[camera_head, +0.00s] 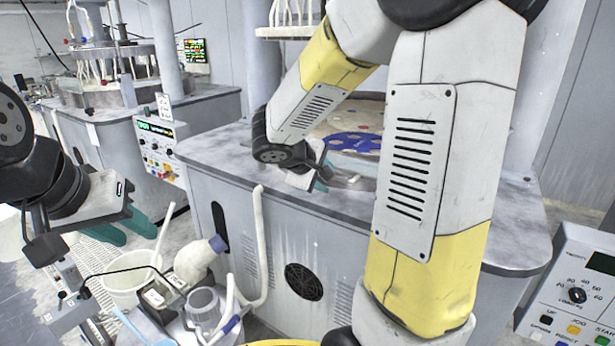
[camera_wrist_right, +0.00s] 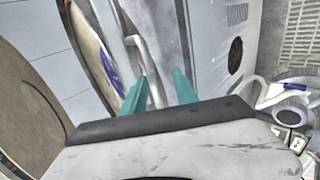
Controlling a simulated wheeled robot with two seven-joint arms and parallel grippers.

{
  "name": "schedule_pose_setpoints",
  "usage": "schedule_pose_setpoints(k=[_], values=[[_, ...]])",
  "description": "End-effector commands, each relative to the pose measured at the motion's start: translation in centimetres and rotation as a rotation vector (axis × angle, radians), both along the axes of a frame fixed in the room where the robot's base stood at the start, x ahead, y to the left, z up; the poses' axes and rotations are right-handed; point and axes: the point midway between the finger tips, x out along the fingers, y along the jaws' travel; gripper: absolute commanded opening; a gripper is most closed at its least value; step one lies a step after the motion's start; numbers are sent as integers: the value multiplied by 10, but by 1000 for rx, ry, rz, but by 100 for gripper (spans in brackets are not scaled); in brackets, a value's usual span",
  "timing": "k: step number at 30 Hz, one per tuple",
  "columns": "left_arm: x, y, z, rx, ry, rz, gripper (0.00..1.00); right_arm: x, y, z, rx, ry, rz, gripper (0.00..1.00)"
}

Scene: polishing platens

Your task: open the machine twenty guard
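The machine (camera_head: 230,190) in front of me has a grey body and a round top with a blue disc (camera_head: 355,142). A pale metal handle bar (camera_wrist_right: 139,55) shows in the right wrist view; I take it to be on the guard, most of which is hidden or out of frame. My right gripper (camera_head: 322,177) is over the machine's near top edge, partly hidden by my own arm. In the right wrist view its teal fingers (camera_wrist_right: 162,90) are apart, with the bar just beyond the tips; contact cannot be told. My left gripper (camera_head: 127,232) is open and empty at left.
A control panel (camera_head: 575,300) with a dial and coloured buttons stands at the lower right; its label is hard to read. Another machine (camera_head: 105,125) stands behind left.

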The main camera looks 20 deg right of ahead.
Motion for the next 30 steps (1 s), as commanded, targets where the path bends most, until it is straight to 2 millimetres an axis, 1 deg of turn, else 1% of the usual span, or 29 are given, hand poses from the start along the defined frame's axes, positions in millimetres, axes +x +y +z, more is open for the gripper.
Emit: schedule_pose_setpoints(k=[8,11,21,25,30], values=[[0,0,0,0,0,0,36,0,0,1,-1,-2,-1,34],[0,0,0,0,0,0,36,-2,3,5,-1,-5,2,34],[0,0,0,0,0,0,36,-28,35,41,0,-6,3,34],[0,0,0,0,0,0,36,-35,42,49,-1,-3,2,34],[0,0,0,0,0,0,36,-38,45,52,-2,-1,0,34]])
